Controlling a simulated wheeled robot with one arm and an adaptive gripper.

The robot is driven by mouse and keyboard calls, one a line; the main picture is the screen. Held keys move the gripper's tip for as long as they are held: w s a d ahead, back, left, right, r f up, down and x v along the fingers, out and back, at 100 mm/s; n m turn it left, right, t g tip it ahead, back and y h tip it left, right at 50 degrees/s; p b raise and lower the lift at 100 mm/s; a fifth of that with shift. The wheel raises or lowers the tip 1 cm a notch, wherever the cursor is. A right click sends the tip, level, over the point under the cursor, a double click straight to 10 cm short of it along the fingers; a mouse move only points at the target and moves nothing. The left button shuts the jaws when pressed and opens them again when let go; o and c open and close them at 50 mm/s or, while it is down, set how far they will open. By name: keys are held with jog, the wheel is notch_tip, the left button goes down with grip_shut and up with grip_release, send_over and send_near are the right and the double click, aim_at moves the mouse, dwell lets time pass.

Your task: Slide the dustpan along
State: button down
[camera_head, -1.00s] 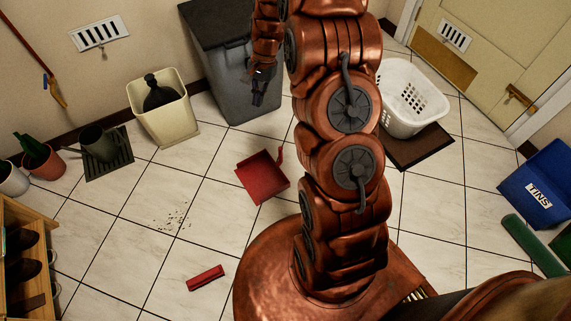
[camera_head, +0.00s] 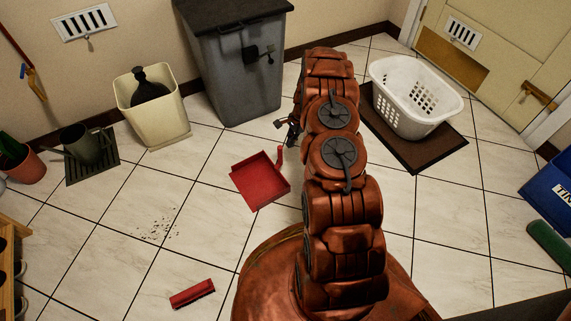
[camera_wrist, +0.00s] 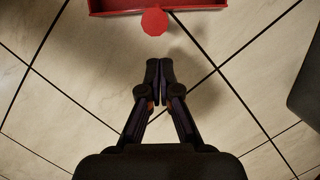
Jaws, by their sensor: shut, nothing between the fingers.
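The red dustpan (camera_head: 258,182) lies on the tiled floor left of my arm, its short handle at its upper right corner. In the wrist view the dustpan (camera_wrist: 115,8) is cut off by the top edge, and its handle end sits just beyond my fingertips. My gripper (camera_head: 289,130) is low, just beyond the handle in the head view and apart from it. In the wrist view my gripper (camera_wrist: 160,66) has its fingertips together, with nothing between them. A scatter of dark crumbs (camera_head: 158,228) lies left of the dustpan.
A red brush-like bar (camera_head: 192,293) lies nearer. A grey bin (camera_head: 236,75), a cream bin (camera_head: 160,122) and a watering can (camera_head: 88,146) stand along the wall. A white basket (camera_head: 415,100) stands on a brown mat at right. Tiles around the dustpan are clear.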

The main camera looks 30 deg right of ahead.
jog(key=b+x, duration=0.1)
jog(key=x, duration=0.2)
jog(key=b+x, duration=0.1)
jog(key=x, duration=0.3)
jog(key=b+x, duration=0.2)
jog(key=x, duration=0.1)
jog(key=shift+s+d+f, duration=0.1)
jog(key=shift+d+f, duration=0.1)
jog(key=shift+f, duration=0.2)
